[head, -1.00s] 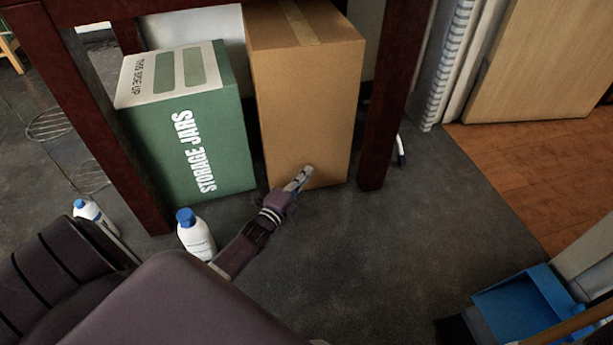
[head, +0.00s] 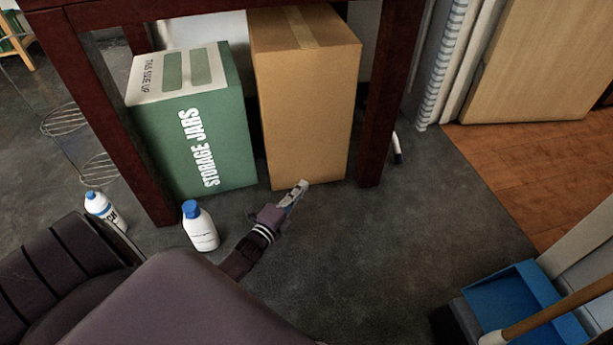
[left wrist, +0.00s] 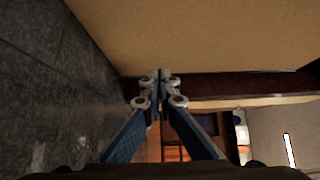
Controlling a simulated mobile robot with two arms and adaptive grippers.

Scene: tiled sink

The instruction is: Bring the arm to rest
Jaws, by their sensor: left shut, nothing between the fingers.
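My left gripper (head: 294,194) is in the lower middle of the head view, in front of the cardboard box's bottom edge. It also shows in the left wrist view (left wrist: 158,82), where its fingers meet at the tips. It is shut and holds nothing. My right gripper is not in view.
Two white bottles with blue caps, one (head: 201,232) nearer the gripper and one (head: 104,212) further left, stand on the floor. A blue dustpan (head: 510,300) is at lower right. Floor right of the gripper is clear.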

